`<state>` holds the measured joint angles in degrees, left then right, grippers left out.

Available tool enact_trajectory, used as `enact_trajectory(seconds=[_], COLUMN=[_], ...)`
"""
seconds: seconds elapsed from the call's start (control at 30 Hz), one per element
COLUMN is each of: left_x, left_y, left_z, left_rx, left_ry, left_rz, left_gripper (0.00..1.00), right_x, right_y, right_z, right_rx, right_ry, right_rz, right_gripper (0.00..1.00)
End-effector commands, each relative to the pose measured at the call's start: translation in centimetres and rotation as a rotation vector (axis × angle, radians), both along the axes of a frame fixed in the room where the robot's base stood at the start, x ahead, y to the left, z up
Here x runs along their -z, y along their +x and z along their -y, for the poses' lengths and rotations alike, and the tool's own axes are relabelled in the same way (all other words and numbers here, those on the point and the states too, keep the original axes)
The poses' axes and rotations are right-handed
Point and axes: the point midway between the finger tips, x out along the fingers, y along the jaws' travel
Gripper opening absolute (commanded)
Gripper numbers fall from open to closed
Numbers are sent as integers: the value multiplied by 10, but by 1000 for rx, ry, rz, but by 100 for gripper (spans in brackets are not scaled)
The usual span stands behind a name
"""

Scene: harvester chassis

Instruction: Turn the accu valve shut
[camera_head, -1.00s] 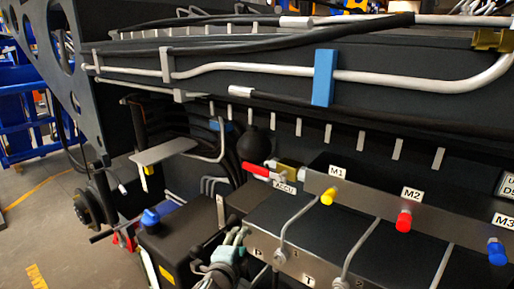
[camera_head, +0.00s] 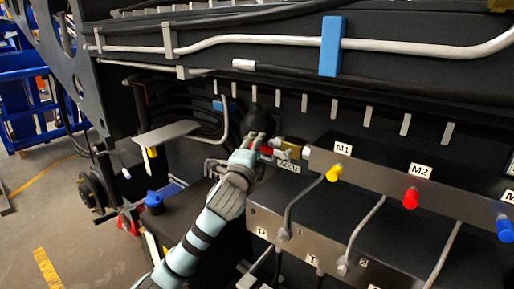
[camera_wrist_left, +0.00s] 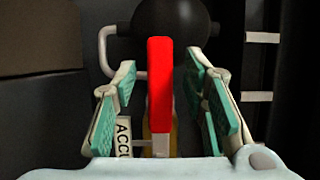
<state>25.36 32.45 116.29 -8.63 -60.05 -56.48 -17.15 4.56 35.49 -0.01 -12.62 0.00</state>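The accu valve's red lever (camera_wrist_left: 160,85) stands between the two finger pads of my left gripper (camera_wrist_left: 160,110) in the left wrist view, with a gap on both sides. The gripper is open around it. In the head view, my left gripper (camera_head: 258,143) reaches the lever (camera_head: 266,150), which is mostly hidden behind the fingers. The brass valve body (camera_head: 291,147) and the ACCU label (camera_head: 288,166) sit just right of it. The black round accumulator (camera_head: 258,122) is behind the gripper. My right gripper is not in view.
A manifold block with yellow (camera_head: 334,173), red (camera_head: 411,198) and blue (camera_head: 505,229) caps runs to the right. A grey plate (camera_head: 167,134) juts out at the left. A blue-capped black tank (camera_head: 154,203) stands below. Pipes and a frame beam run overhead.

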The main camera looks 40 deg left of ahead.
Motion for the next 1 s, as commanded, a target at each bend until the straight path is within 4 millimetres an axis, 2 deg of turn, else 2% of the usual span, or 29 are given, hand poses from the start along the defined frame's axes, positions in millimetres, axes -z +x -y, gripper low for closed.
enact_trajectory(seconds=[0.13,0.37,0.63,1.0], left_x=[0,0,0,0], left_y=[11,12,12,12], left_z=[-4,-5,-5,-7], left_rx=[1,1,1,-4], left_ry=[-2,-1,-1,4], left_rz=[0,0,-1,-1], left_gripper=[39,39,0,0], right_x=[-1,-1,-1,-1], right_y=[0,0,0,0], right_z=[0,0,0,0], right_rx=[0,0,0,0], right_ry=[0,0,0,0], right_rz=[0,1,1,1], right_gripper=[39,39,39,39])
